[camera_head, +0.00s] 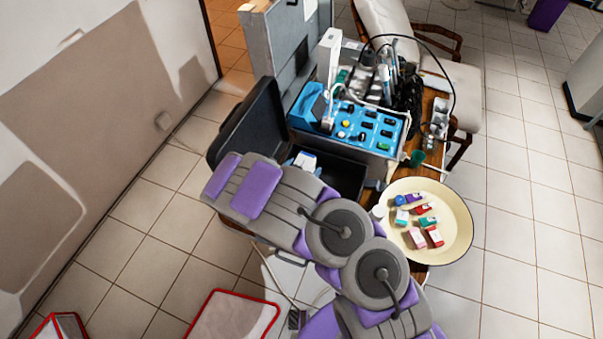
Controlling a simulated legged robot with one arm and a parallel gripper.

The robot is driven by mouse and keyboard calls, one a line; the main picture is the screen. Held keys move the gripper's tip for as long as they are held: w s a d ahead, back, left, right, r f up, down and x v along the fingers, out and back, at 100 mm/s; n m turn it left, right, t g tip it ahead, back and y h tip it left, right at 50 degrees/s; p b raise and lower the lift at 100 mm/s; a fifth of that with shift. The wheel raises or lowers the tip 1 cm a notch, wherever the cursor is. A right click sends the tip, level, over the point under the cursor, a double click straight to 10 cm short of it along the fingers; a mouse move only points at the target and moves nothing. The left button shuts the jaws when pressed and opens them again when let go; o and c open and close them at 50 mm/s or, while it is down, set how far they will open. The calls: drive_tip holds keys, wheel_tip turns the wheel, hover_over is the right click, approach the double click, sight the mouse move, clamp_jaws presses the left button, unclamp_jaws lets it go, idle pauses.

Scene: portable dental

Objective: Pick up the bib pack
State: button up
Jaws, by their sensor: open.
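No item is clearly marked as the bib pack. A small white and blue pack (306,161) lies in the open black case, partly hidden by my arm. Several small packs, including a pink one (416,238) and a red and white one (435,236), lie in a cream round basin (460,226). I cannot tell whether any of these is the bib pack. My grey and purple arm crosses the lower middle, in front of the case and table. I cannot make out gripper fingers in this view.
The open black case (245,124) stands left of a blue control unit (372,130) with knobs and cables. A grey metal case (270,45) and a chair (388,28) stand behind. Red-edged white objects (235,318) lie at the lower left. Tiled floor is clear at right.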

drive_tip(key=shift+w+a+f, duration=0.1)
drive_tip(key=shift+w+f, duration=0.1)
drive_tip(key=shift+w, duration=0.2)
drive_tip(key=shift+s+a+r, duration=0.2)
drive_tip(key=shift+a+r, duration=0.05)
drive_tip(key=shift+r, duration=0.15)
drive_tip(key=shift+c, duration=0.7)
drive_tip(key=shift+a, duration=0.1)
drive_tip(key=shift+c, duration=1.4)
drive_tip(key=c, duration=0.7)
drive_tip(key=shift+o, duration=0.2)
drive_tip(key=shift+r, duration=0.2)
